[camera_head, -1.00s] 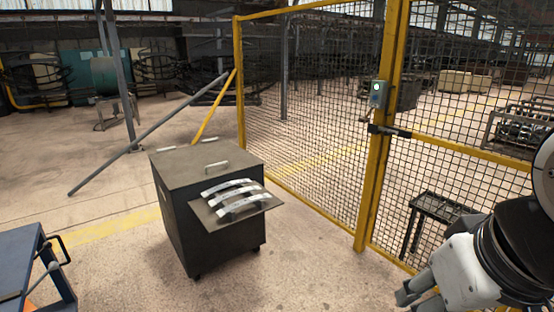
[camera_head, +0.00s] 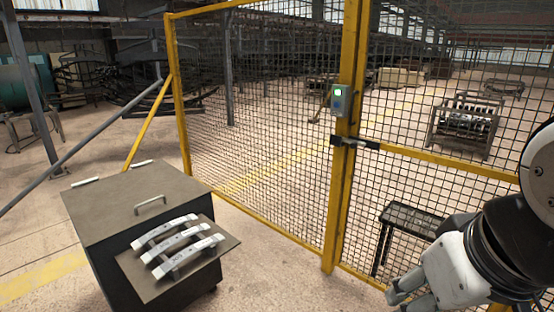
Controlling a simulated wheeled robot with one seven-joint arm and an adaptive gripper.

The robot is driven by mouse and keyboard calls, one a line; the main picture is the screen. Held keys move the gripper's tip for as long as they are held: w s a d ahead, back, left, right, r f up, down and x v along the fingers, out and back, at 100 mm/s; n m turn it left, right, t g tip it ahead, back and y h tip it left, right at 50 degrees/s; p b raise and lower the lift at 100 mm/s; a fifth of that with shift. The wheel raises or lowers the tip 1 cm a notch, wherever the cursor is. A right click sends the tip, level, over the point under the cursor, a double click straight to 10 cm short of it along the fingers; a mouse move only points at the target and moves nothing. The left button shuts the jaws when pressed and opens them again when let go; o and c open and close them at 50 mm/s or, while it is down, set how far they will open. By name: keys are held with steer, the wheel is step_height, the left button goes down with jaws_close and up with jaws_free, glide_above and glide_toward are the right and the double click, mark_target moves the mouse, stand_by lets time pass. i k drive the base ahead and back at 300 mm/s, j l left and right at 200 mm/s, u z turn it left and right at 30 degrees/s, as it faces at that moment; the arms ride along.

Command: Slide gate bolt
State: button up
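The gate bolt (camera_head: 358,143) is a dark horizontal bar with a lighter handle, set across the yellow post where the mesh gate (camera_head: 450,110) meets the fixed fence.
A dark cabinet (camera_head: 115,205) with a side shelf bearing three curved metal pieces (camera_head: 177,244) stands at the lower left. A yellow-framed mesh fence (camera_head: 255,120) runs along the middle. A small dark stand (camera_head: 412,218) is behind the mesh. Floor between cabinet and post is clear.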

mark_target(350, 142)
steer(key=i+j+z, duration=0.5)
steer(key=i+l+u, duration=0.1)
steer(key=i+l, duration=0.2)
steer(key=i, duration=0.25)
steer(key=i+l+u, duration=0.1)
steer(key=i+l, duration=0.2)
steer(key=i, duration=0.2)
